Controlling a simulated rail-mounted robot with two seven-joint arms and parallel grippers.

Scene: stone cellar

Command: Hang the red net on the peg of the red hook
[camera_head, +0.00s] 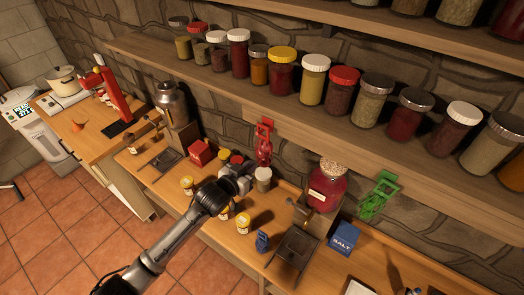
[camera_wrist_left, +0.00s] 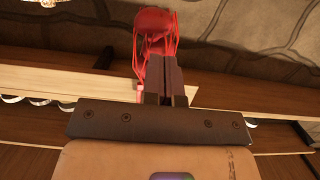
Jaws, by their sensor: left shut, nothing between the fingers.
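The red hook (camera_head: 267,124) is fixed to the front edge of the shelf in the head view. The red net (camera_head: 263,152) hangs just below it, against the stone wall, and appears to hang from the hook; the exact contact at the peg is too small to see. In the left wrist view the net (camera_wrist_left: 155,22) is a round red bundle with loose strands just beyond the fingertips. My left gripper (camera_head: 246,172) is below and just left of the net. Its dark fingers (camera_wrist_left: 166,58) are together and empty. My right gripper is not in view.
A large red jar (camera_head: 327,186) stands right of the net. Small jars, a red box (camera_head: 201,151) and a blue salt box (camera_head: 343,238) crowd the counter. Jars line the upper shelf.

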